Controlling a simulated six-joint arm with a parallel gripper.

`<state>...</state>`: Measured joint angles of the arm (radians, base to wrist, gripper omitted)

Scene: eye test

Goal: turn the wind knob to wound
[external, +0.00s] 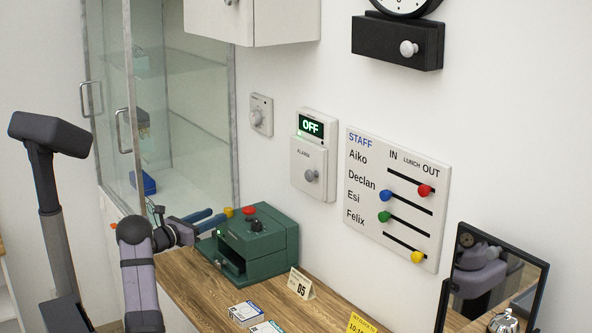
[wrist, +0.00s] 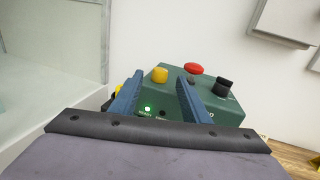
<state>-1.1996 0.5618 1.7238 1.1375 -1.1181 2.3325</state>
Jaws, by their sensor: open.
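A black box (external: 385,42) is fixed to the wall under a round clock (external: 404,5) at the upper right of the external view. A pale round knob (external: 408,48) sticks out of its front. I cannot read any wind marking there or tell the knob's setting. My gripper (external: 219,215) is far to the left and lower, at the green box (external: 265,243), with its blue fingers apart and nothing held. In the wrist view my gripper (wrist: 160,92) is open in front of the green box (wrist: 218,113); the clock knob is not in that view.
The green box bears red, black and yellow controls. An alarm panel (external: 302,158) reads OFF; a dial (external: 258,116) is beside it. A staff board (external: 398,190) with coloured sliders and a mirror (external: 490,285) are right. A glass cabinet (external: 180,110) stands left.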

